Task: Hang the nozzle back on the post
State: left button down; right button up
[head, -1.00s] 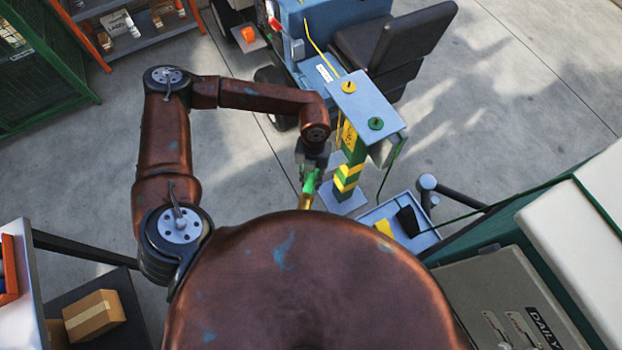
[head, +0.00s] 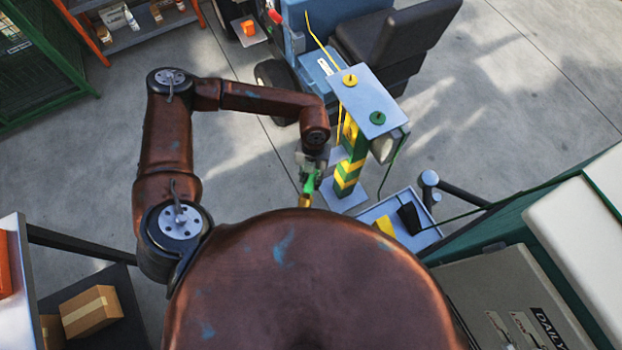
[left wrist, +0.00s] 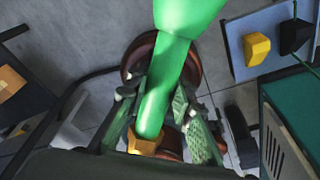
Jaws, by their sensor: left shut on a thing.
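The nozzle is a green piece (head: 310,184) with a brass-coloured end (head: 305,200). My left gripper (head: 312,160) is shut on it and holds it off the floor, just left of the post. In the left wrist view the green body (left wrist: 178,65) runs between the two fingers, with an orange-yellow part (left wrist: 143,142) at its lower end. The post (head: 349,172) has green and yellow bands and stands on a grey base plate. A blue-grey panel (head: 366,96) with a yellow and a green knob covers its top. I cannot make out a hanger on it. My right gripper is not in view.
A grey-blue tray (head: 425,238) with a yellow block and a dark object sits right of the post. A blue vehicle with a black seat (head: 400,45) stands behind. A dark green hose (head: 393,165) hangs beside the post. The floor left of the post is clear.

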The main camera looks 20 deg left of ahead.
pick_arm(q)
jog(key=c, duration=1.6)
grip_release()
jog(key=shift+r, duration=0.1)
notch_tip(320, 180, up, 12)
jog(key=w, duration=0.2)
jog(key=shift+a, duration=0.25)
jog(key=shift+w, duration=0.1)
